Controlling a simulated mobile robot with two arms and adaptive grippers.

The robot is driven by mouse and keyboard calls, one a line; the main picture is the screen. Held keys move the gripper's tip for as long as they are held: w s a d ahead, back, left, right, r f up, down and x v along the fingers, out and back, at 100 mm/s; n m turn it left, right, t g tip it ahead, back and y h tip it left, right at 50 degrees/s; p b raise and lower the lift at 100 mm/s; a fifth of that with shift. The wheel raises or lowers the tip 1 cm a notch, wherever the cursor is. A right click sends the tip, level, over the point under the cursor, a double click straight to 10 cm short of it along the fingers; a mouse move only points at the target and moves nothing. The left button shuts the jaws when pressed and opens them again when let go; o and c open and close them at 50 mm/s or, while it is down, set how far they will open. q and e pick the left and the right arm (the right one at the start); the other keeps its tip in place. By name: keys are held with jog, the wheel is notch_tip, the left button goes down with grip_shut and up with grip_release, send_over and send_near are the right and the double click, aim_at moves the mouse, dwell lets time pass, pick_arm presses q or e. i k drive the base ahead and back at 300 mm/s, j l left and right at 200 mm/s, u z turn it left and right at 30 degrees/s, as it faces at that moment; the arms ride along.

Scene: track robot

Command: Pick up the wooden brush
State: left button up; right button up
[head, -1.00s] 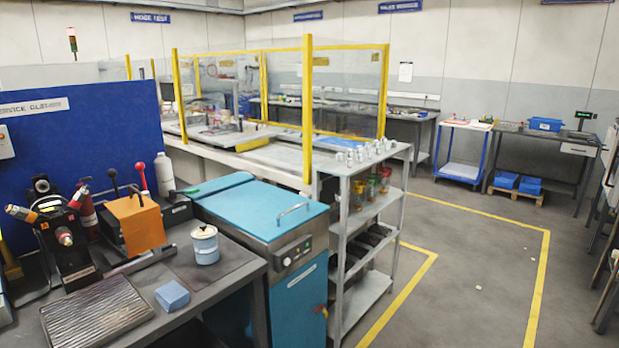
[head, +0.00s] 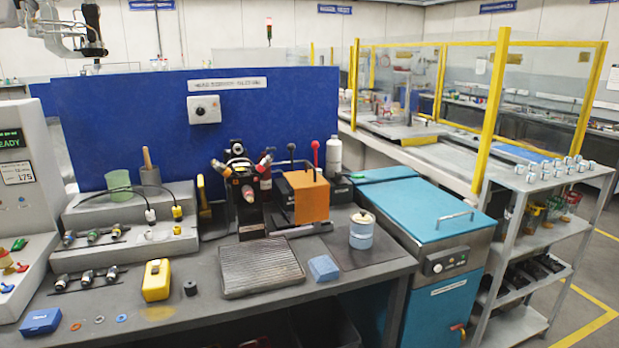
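A light wooden handle (head: 147,158) stands upright in a dark grey cup (head: 151,178) on the raised grey unit at the left of the bench. It may be the wooden brush; its lower end is hidden inside the cup, so I see no bristles. A translucent green beaker (head: 118,183) stands just left of the cup.
The grey bench (head: 215,318) holds a ribbed metal plate (head: 260,267), a yellow device (head: 156,281), a blue block (head: 323,268) and a blue-white can (head: 361,231). A blue panel (head: 270,115) stands behind. A teal machine (head: 420,215) stands right.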

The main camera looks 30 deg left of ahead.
aim_at(145, 150)
jog(key=u, duration=1.85)
jog(key=k+j+z, duration=0.1)
jog(key=z, duration=0.3)
jog(key=k+j+z, duration=0.1)
jog(key=z, duration=0.25)
jog(key=k+j+z, duration=0.1)
jog(key=z, duration=0.3)
jog(key=k+j+z, duration=0.15)
jog(key=z, duration=0.25)
